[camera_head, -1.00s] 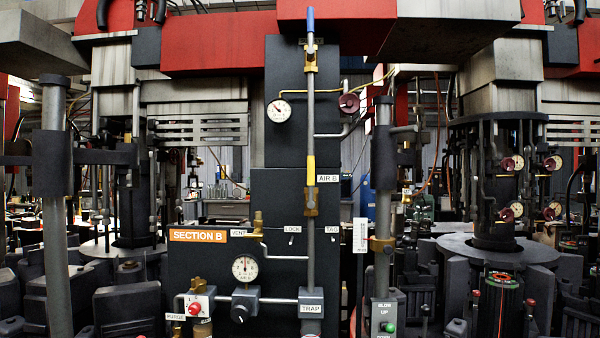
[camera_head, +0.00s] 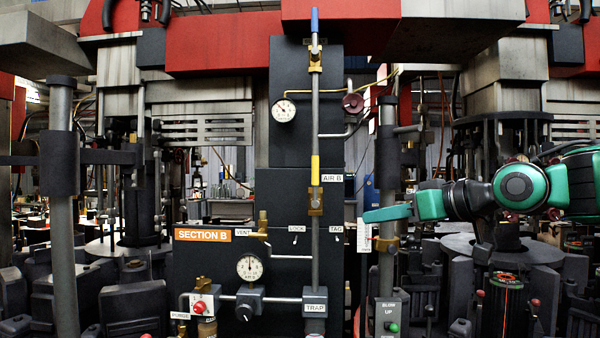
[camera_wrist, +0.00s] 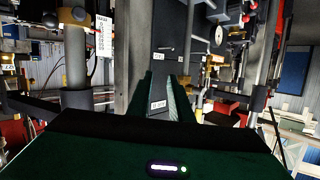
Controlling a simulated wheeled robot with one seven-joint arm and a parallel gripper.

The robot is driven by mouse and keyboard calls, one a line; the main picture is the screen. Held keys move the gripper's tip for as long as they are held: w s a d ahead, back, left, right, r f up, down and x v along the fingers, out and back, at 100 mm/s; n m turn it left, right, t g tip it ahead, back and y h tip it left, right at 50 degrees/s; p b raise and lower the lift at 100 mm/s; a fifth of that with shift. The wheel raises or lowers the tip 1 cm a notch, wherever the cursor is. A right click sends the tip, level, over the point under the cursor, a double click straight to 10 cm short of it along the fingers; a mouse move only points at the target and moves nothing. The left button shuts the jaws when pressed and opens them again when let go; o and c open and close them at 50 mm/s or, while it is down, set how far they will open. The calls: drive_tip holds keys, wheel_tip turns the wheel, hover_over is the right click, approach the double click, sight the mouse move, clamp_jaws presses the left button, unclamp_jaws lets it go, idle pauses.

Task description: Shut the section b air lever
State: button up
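The air lever with a yellow handle (camera_head: 315,168) stands upright in the head view, in line with the vertical pipe. Its brass valve (camera_head: 315,201) is just below, and the AIR B label (camera_head: 332,178) is to its right. My green gripper (camera_head: 368,215) reaches in from the right, its tip lower than the handle and right of the pipe, apart from the lever in the picture. In the wrist view my gripper (camera_wrist: 161,80) shows two fingers with a gap and nothing held between them. I cannot make out the yellow handle there.
An orange SECTION B sign (camera_head: 203,235) marks the dark panel. A blue-handled lever (camera_head: 315,20) is higher on the same pipe. A vertical post (camera_head: 386,150) with a brass fitting (camera_head: 385,244) stands close to my gripper. A pressure gauge (camera_head: 283,111) is upper left.

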sight(315, 180)
drive_tip(key=s+a+r+n+y, duration=0.2)
drive_tip(key=a+r+n+y, duration=0.25)
drive_tip(key=a+r, duration=0.45)
drive_tip(key=shift+m+g+y, duration=0.25)
drive_tip(key=shift+m+g, duration=0.1)
drive_tip(key=shift+g, duration=0.05)
drive_tip(key=x, duration=0.6)
drive_tip(key=r+x, duration=0.1)
drive_tip(key=x, duration=0.2)
drive_tip(key=shift+w+a, duration=0.25)
clamp_jaws()
